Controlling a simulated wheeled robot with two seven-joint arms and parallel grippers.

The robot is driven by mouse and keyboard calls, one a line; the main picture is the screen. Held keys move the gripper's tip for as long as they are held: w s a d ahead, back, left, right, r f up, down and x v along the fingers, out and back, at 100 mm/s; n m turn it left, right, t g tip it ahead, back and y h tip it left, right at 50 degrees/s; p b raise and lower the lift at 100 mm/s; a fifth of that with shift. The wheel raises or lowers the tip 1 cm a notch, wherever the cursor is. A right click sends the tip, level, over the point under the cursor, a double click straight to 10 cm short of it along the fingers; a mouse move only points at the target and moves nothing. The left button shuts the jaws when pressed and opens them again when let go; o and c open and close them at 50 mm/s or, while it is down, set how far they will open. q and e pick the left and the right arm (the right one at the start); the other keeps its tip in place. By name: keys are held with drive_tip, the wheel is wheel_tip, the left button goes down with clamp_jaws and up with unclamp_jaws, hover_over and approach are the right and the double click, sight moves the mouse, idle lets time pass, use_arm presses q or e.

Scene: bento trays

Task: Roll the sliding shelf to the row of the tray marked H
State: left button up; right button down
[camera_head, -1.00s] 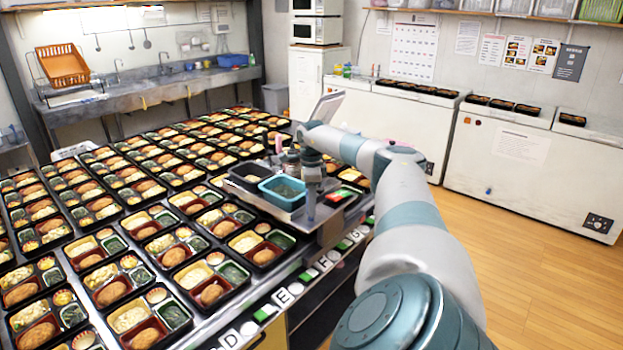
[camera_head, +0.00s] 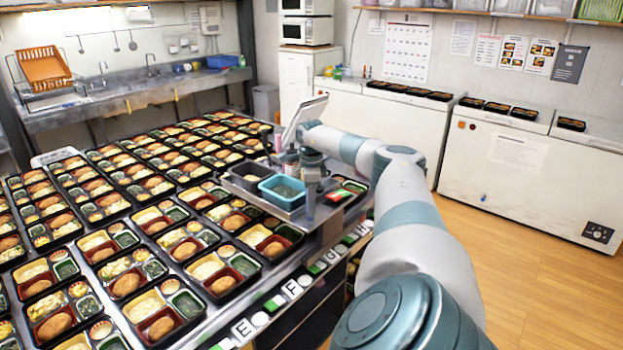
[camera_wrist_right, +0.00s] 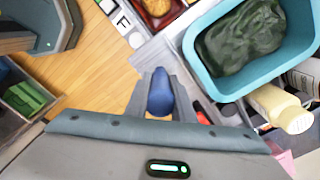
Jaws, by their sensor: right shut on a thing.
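The sliding shelf (camera_head: 285,212) is a grey platform over the front edge of the tray table. It carries a dark container and a blue container (camera_head: 284,189), which also shows in the right wrist view (camera_wrist_right: 192,78). My right gripper (camera_head: 309,214) is at the shelf's near side, shut on its blue handle (camera_wrist_right: 160,92). Letter labels run along the table's front edge. E (camera_head: 243,328) and F (camera_head: 291,289) are readable, nearer to me than the shelf. My left gripper is not in view.
Rows of filled bento trays (camera_head: 165,323) cover the table left of the shelf. A screen (camera_head: 303,118) stands behind the shelf. White freezers (camera_head: 510,165) line the back wall. Wooden floor (camera_head: 500,270) is clear at the right.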

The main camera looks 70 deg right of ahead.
drive_tip(key=shift+d, duration=0.1)
idle(0.3)
drive_tip(key=c, duration=1.5)
unclamp_jaws()
drive_tip(key=shift+w+r+b, duration=0.1)
drive_tip(key=shift+r+b, duration=0.25)
drive_tip(key=shift+r, duration=0.55)
drive_tip(key=shift+r+b, duration=0.35)
drive_tip(key=shift+r, duration=7.5)
